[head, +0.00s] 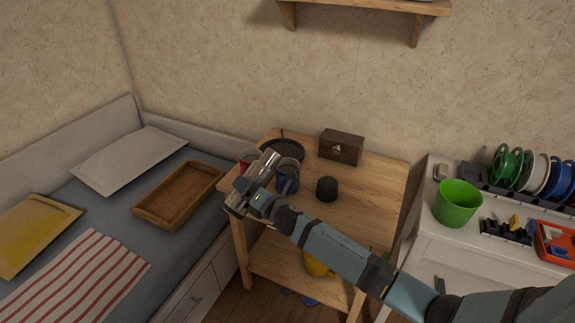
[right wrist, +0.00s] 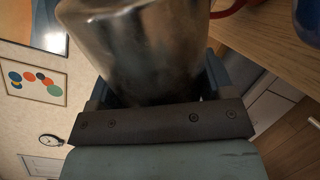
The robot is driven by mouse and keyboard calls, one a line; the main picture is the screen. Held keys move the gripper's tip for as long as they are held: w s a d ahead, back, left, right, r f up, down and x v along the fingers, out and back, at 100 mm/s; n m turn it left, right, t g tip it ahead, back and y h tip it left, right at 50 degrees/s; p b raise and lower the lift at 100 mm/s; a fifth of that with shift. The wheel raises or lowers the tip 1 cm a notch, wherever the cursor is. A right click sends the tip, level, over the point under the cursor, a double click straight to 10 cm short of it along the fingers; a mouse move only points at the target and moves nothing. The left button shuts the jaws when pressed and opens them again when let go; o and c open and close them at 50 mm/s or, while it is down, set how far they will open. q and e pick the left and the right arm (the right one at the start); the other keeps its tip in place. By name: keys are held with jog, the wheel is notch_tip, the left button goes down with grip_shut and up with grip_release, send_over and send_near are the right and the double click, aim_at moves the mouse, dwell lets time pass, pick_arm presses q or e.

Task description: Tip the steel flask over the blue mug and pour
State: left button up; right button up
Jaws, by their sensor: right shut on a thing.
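The steel flask (head: 266,163) is held in my right gripper (head: 251,187), at the left edge of the wooden side table. It looks shiny and leans toward the upper right in the head view; its exact tilt is hard to tell. In the right wrist view the flask (right wrist: 140,45) fills the space between the fingers (right wrist: 150,95). The blue mug (head: 285,184) stands on the table just right of the flask, partly hidden by it and the gripper. A blue edge also shows at the top right of the right wrist view (right wrist: 309,22). No stream of liquid is visible. My left gripper is out of view.
A red mug (head: 244,162) sits close left of the flask. A black round tray (head: 297,145), a dark wooden box (head: 341,147) and a black cylinder (head: 327,188) stand on the table (head: 370,190). The table's right side is clear. A bed with a wooden tray (head: 180,222) lies left.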

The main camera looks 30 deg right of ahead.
jog(key=shift+a+r+m+p, duration=0.15)
jog(key=shift+r+m+p, duration=0.15)
jog(key=shift+r+m, duration=0.15)
jog(key=shift+a+r+m+p, duration=0.15)
jog(key=shift+r+m+p, duration=0.25)
jog(key=shift+p, duration=0.1)
jog(key=shift+r, duration=0.15)
jog(key=shift+s+a+r+p, duration=0.1)
jog(key=shift+r+p, duration=0.05)
jog(key=shift+p, duration=0.3)
jog(key=shift+m, duration=0.25)
jog(key=shift+r, duration=0.2)
